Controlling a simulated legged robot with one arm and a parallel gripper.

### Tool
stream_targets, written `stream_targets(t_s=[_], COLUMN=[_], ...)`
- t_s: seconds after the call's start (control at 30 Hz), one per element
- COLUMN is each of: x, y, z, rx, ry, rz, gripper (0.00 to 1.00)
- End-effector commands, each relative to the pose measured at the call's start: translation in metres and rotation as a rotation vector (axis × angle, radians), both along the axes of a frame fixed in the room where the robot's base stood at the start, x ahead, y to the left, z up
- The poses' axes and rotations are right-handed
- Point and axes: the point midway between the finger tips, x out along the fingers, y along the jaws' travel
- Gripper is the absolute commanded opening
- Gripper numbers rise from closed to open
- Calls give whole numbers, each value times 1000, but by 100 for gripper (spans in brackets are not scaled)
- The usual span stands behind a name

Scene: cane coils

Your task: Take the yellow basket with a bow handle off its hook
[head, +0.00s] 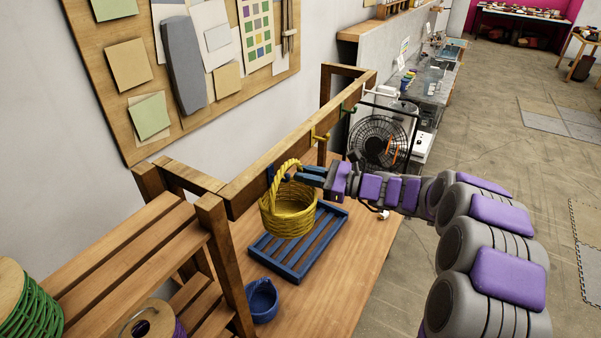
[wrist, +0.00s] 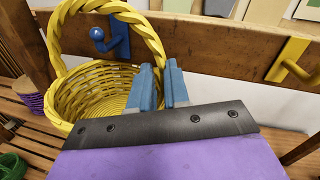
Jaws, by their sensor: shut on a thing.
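The yellow woven basket (head: 287,218) with a bow handle hangs upright at the wooden rail, and also fills the left of the wrist view (wrist: 85,95). A blue hook (wrist: 119,38) on the rail shows through the handle's loop; in the head view the hook (head: 270,176) is beside the handle. I cannot tell whether the handle still bears on the hook. My gripper (head: 299,173) reaches in from the right. Its blue fingers (wrist: 160,88) are shut on the right side of the handle, close above the rim.
A yellow hook (head: 320,136) and a green hook (head: 348,110) are farther along the rail (head: 250,182). Below are a blue slatted tray (head: 327,222) and a blue pot (head: 262,300) on the wooden table (head: 345,285). A slatted shelf (head: 130,255) stands at left, a fan (head: 380,142) behind.

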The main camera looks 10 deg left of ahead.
Motion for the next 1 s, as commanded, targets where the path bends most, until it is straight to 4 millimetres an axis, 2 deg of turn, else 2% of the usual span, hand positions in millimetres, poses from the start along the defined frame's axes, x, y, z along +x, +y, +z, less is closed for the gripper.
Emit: stream_targets(t_s=[1.0], x=[-17], y=[-51], z=[0], rx=[0], ry=[1], rz=[-2], gripper=[0])
